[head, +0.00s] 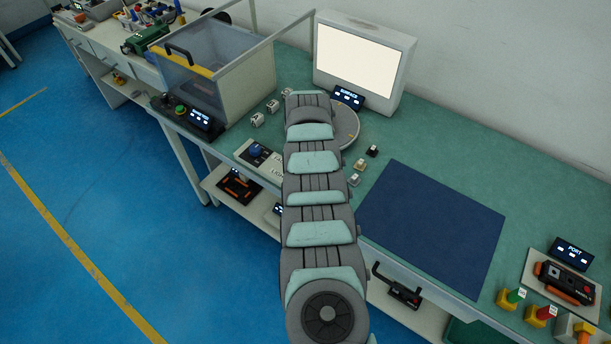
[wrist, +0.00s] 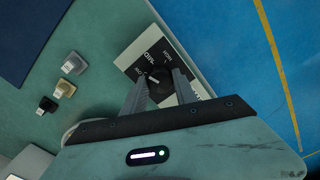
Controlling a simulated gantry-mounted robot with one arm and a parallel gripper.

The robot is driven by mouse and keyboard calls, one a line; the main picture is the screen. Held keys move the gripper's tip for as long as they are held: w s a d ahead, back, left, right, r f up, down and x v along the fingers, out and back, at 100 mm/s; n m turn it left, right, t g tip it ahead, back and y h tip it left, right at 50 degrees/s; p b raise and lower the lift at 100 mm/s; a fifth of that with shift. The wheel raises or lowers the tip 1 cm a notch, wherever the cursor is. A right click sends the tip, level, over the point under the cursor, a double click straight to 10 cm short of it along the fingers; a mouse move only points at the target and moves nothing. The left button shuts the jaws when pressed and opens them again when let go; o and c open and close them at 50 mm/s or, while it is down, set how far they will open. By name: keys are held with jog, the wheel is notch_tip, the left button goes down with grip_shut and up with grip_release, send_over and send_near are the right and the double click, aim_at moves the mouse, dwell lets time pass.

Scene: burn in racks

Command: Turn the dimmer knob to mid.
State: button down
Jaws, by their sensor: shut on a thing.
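The dimmer knob (wrist: 157,74) is round and dark and sits on a white and black panel (wrist: 133,57) in the wrist view. Labels on the panel include MID and HIGH. My gripper (wrist: 162,81) is shut on the knob, with one finger on each side of it. A pale mark shows on the knob, but its exact setting is hard to read.
Three small blocks, grey (wrist: 75,63), tan (wrist: 65,89) and black (wrist: 47,104), lie on the green bench beside my gripper. A blue mat (head: 430,225) lies right of my arm. A lit screen box (head: 362,62) and a clear-walled enclosure (head: 215,75) stand behind.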

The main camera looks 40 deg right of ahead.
jog(key=m+b, duration=0.2)
jog(key=m, duration=0.3)
jog(key=shift+m, duration=0.3)
dwell(0.4)
jog(key=c, duration=1)
grip_release()
jog(key=shift+o, duration=0.2)
jog(key=shift+r, duration=0.1)
notch_tip(320, 180, up, 11)
jog(key=p, duration=0.1)
jog(key=shift+f, duration=0.2)
